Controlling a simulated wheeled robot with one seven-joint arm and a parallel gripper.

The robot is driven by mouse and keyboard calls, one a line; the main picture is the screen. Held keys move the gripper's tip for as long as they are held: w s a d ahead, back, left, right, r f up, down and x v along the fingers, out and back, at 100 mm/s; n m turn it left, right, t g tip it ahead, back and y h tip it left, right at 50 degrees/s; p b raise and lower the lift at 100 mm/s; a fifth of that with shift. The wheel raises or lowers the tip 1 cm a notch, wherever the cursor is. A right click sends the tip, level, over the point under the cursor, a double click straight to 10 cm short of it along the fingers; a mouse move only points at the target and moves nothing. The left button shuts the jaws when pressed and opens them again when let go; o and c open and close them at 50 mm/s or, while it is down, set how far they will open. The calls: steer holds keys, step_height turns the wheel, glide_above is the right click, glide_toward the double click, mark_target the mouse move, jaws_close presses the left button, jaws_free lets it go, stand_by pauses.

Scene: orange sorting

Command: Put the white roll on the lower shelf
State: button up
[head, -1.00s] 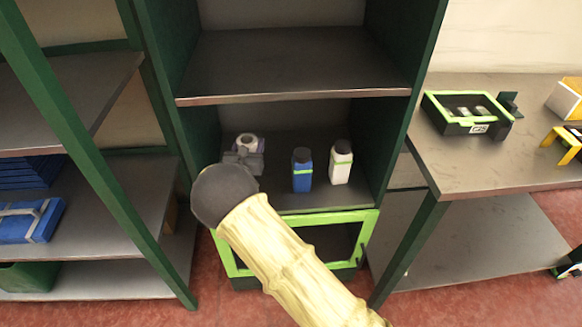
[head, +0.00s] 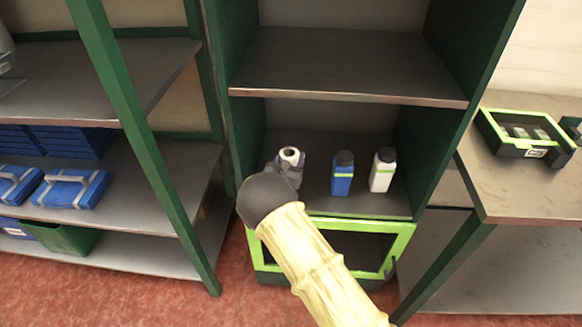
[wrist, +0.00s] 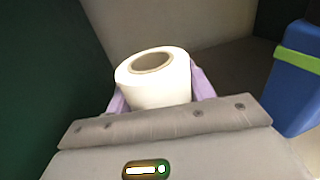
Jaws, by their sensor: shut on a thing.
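The white roll (head: 290,156) is upright in the left part of the lower shelf (head: 372,204) of the green-framed cabinet. In the wrist view the roll (wrist: 155,80) stands between the purple fingers of my gripper (wrist: 158,92), which is shut on it. In the head view my gripper (head: 287,168) is partly hidden behind my arm. The roll's lower part is hidden by the gripper body, so I cannot tell whether it touches the shelf.
A blue bottle (head: 342,174) and a white bottle (head: 382,170) stand to the right on the same shelf. An upper shelf (head: 345,65) is above. The cabinet's green side wall (wrist: 50,70) is close on the left. A green-framed box (head: 330,245) is below.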

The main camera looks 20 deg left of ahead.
steer(key=f, duration=0.3)
steer(key=shift+w+d+f+b, duration=0.2)
steer(key=shift+f+b, duration=0.1)
steer(key=shift+f, duration=0.1)
steer(key=shift+s+a, duration=0.45)
steer(key=shift+a, duration=0.05)
steer(key=shift+f, duration=0.1)
steer(key=o, duration=0.8)
steer(key=shift+o, duration=1)
steer(key=shift+w+d, duration=0.1)
steer(key=shift+d, duration=0.1)
